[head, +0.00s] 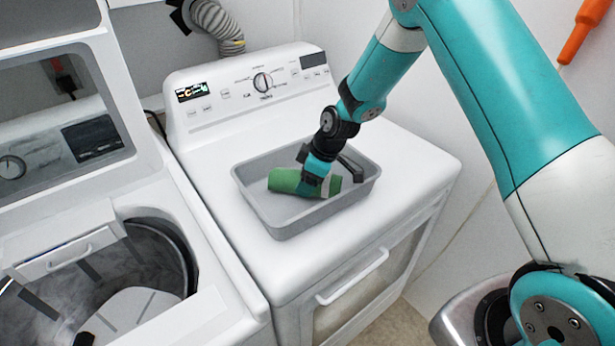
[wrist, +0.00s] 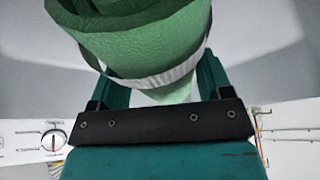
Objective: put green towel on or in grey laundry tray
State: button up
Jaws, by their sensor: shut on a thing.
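The green towel (head: 285,181) is rolled up, with a pale band around it. My gripper (head: 317,187) is shut on it and holds it within the outline of the grey laundry tray (head: 283,227). The tray is a shallow rectangle on top of the white dryer. I cannot tell whether the towel touches the tray floor. In the wrist view the towel (wrist: 140,45) fills the upper middle, between the teal fingers of my gripper (wrist: 160,80). My gripper hides part of the towel and of the tray's far side.
The white dryer (head: 400,160) has a raised control panel (head: 255,85) behind the tray and bare top at right. An open washer (head: 150,250) stands at left. A vent hose (head: 215,25) is behind. An orange object (head: 585,30) is at upper right.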

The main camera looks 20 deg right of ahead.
jog(key=o, duration=1.1)
jog(key=shift+f, duration=0.1)
jog(key=shift+c, duration=0.2)
jog(key=shift+r, duration=0.3)
jog(key=b+v, duration=0.2)
jog(key=v, duration=0.9)
jog(key=shift+d+r, duration=0.1)
jog(key=shift+d, duration=0.05)
jog(key=s+a+r+m, duration=0.1)
jog(key=s+a+r, duration=0.25)
jog(key=s, duration=0.25)
jog(key=s+a+r+m, duration=0.1)
jog(key=s+a+r, duration=0.2)
jog(key=s+r, duration=0.25)
jog(key=s+a+r+m+g, duration=0.1)
jog(key=s, duration=0.8)
jog(key=s+a+r+m+g, duration=0.1)
jog(key=s+m, duration=0.1)
jog(key=s, duration=0.7)
jog(key=shift+r, duration=0.3)
